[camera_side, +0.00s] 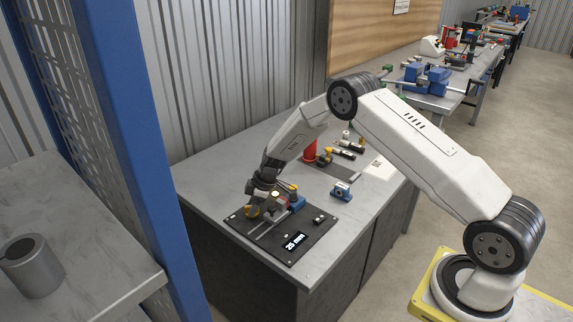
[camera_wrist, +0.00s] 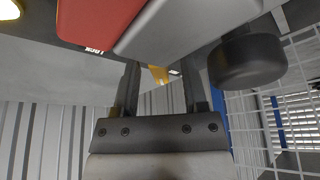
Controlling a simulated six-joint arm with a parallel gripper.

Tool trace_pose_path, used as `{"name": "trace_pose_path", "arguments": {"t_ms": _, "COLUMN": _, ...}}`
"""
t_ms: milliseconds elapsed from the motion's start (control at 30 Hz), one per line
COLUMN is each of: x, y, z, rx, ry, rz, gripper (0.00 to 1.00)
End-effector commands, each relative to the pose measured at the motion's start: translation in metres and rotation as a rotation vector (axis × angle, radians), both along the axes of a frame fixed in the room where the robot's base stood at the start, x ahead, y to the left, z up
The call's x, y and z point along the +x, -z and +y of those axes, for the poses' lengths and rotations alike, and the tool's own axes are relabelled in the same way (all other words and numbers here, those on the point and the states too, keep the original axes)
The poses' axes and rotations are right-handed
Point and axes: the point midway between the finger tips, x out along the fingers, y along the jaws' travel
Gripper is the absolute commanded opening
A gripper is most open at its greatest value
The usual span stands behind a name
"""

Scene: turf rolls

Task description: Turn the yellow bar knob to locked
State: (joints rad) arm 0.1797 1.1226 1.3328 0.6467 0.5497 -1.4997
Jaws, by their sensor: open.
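In the side view, a yellow part (camera_side: 252,211) shows at the left of a black panel (camera_side: 287,246), close beside my gripper (camera_side: 268,207). Whether it is the bar knob I cannot tell; my gripper hides part of the panel. In the wrist view, my gripper (camera_wrist: 160,70) is open, its two dark fingers apart. A small yellow piece (camera_wrist: 158,76), probably the bar knob, shows between the fingers, partly hidden; contact cannot be told. A label reading upside down like "LOCK" (camera_wrist: 95,49) is nearby. The knob's angle is unclear.
A red block (camera_wrist: 95,18), a grey block (camera_wrist: 180,25) and a black round knob (camera_wrist: 246,62) crowd the wrist view. A blue fitting (camera_side: 342,190) and a red cylinder (camera_side: 310,150) stand farther back on the bench.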

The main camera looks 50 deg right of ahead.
Motion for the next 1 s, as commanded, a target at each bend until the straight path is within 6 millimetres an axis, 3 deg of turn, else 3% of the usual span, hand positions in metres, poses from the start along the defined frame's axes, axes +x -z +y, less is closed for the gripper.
{"name": "trace_pose_path", "arguments": {"t_ms": 333, "x": 0.0006, "y": 0.0022, "z": 0.0007, "rx": 0.000, "ry": 0.000, "rz": 0.000, "gripper": 0.56}}
{"name": "trace_pose_path", "arguments": {"t_ms": 500, "x": 0.0006, "y": 0.0022, "z": 0.0005, "rx": 0.000, "ry": 0.000, "rz": 0.000, "gripper": 0.02}}
{"name": "trace_pose_path", "arguments": {"t_ms": 533, "x": 0.0006, "y": 0.0021, "z": 0.0005, "rx": 0.000, "ry": 0.000, "rz": 0.000, "gripper": 0.00}}
{"name": "trace_pose_path", "arguments": {"t_ms": 1000, "x": 0.0002, "y": 0.0018, "z": 0.0006, "rx": -0.001, "ry": 0.043, "rz": 0.000, "gripper": 0.00}}
